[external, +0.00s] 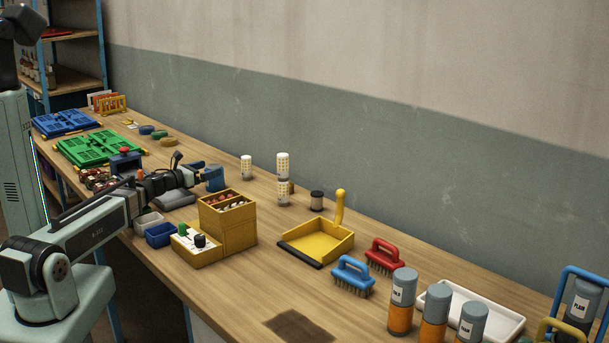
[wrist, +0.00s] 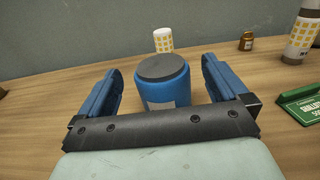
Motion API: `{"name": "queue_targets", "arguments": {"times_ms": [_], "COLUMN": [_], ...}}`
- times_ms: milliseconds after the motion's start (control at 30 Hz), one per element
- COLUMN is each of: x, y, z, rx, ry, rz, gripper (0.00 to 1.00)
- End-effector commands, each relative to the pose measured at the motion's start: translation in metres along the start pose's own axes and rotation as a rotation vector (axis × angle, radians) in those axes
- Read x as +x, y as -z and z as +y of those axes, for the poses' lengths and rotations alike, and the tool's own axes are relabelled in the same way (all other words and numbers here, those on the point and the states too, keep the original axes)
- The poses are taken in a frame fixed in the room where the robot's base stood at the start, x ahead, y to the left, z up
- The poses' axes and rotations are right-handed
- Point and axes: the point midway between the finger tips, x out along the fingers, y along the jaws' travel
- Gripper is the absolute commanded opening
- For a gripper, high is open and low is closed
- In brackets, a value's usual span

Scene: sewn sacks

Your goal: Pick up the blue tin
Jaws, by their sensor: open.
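The blue tin (wrist: 168,92) has a dark grey lid and a pale label low on its front. It stands upright on the wooden bench in the wrist view. My gripper (wrist: 161,68) is open, with one blue finger on each side of the tin and a visible gap on both sides. The tin's lower part is hidden behind the dark gripper bar. In the external view my gripper (external: 207,178) is low over the bench behind the yellow box; its blue fingers and the tin blend together there.
A white yellow-patterned cylinder (wrist: 163,40) stands behind the tin, and a small amber jar (wrist: 246,41) is to the right. A green sign (wrist: 303,105) lies at the right edge. In the external view a yellow box (external: 228,222) and a yellow dustpan (external: 318,242) stand nearer.

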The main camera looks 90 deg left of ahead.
Motion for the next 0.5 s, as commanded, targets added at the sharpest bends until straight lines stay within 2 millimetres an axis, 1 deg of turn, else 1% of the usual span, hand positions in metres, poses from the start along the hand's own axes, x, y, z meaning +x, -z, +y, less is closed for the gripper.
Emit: {"name": "queue_targets", "arguments": {"times_ms": [167,400,500], "x": [0.014,0.046,0.052], "y": [-0.001,-0.001,-0.002], "z": [0.001,0.001,0.001], "rx": [0.001,0.002,0.002], "ry": [0.000,0.002,0.000], "rz": [0.000,0.000,0.000], "gripper": [1.00,1.00,1.00]}}
